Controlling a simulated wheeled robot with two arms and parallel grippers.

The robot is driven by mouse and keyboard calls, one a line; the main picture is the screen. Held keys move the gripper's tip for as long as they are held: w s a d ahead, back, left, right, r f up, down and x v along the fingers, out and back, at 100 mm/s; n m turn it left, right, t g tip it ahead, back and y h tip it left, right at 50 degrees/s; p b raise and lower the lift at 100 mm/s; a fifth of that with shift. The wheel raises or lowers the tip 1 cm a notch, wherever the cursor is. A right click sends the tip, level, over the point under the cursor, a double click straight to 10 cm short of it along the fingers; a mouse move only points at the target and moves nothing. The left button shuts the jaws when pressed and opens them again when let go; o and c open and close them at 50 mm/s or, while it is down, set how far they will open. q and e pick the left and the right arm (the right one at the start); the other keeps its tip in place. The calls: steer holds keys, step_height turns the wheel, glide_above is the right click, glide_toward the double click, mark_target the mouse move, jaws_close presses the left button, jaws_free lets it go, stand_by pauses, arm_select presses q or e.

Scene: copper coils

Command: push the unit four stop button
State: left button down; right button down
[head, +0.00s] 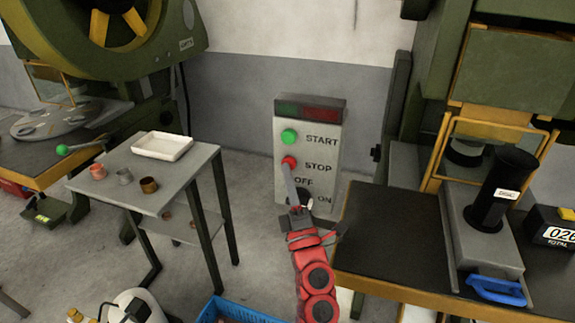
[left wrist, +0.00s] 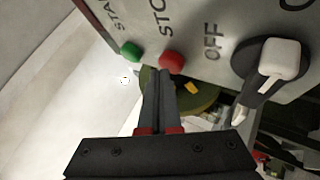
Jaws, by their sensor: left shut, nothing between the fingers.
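A grey control box (head: 325,152) stands against the wall, with a green START button (head: 289,137), a red STOP button (head: 289,161) and an OFF/ON knob. I can read no unit number on it. My left gripper (head: 290,172) is shut and empty, its fingers pointing at the STOP button from just below. In the left wrist view, the tips of the left gripper (left wrist: 159,74) are right at the lower edge of the red STOP button (left wrist: 172,62); I cannot tell whether they touch. The green button (left wrist: 131,50) is up and left of it. My right gripper is not in view.
The OFF/ON knob (left wrist: 268,68) with its white lever sits beside the STOP button. A small table (head: 178,180) with a white tray (head: 162,146) and several coils stands left. A press with a dark bench (head: 385,235) stands right. A blue crate (head: 235,311) is below.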

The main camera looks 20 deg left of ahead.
arm_select(q)
steer(key=shift+s, duration=0.55)
steer(key=s+p, duration=0.1)
steer(key=s, duration=0.4)
steer(key=shift+a, duration=0.15)
stand_by(0.6)
